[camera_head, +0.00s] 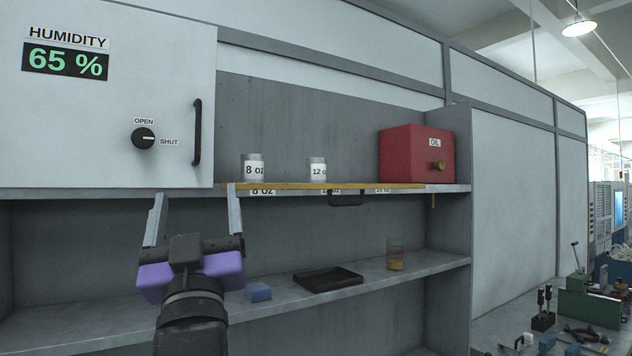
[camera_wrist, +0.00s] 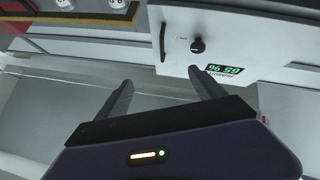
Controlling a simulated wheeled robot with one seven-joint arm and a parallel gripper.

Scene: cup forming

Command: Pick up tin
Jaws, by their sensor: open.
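Two small pale cylindrical containers stand on the upper shelf, one labelled 8 oz (camera_head: 253,170) and one labelled 12 oz (camera_head: 317,172). A clear container with amber contents (camera_head: 396,262) stands on the lower shelf at the right. I cannot tell from the pictures which of these is the tin. My gripper (camera_head: 196,194) is open and empty, fingers pointing up, left of and a little below the 8 oz container in the head view. In the wrist view my gripper (camera_wrist: 160,76) has nothing between its fingers.
A red OIL box (camera_head: 405,153) stands right on the upper shelf, beyond a yellow strip (camera_head: 330,186). A black tray (camera_head: 327,279) and a blue block (camera_head: 258,292) lie on the lower shelf. A humidity cabinet door (camera_head: 105,100) with knob and handle is upper left.

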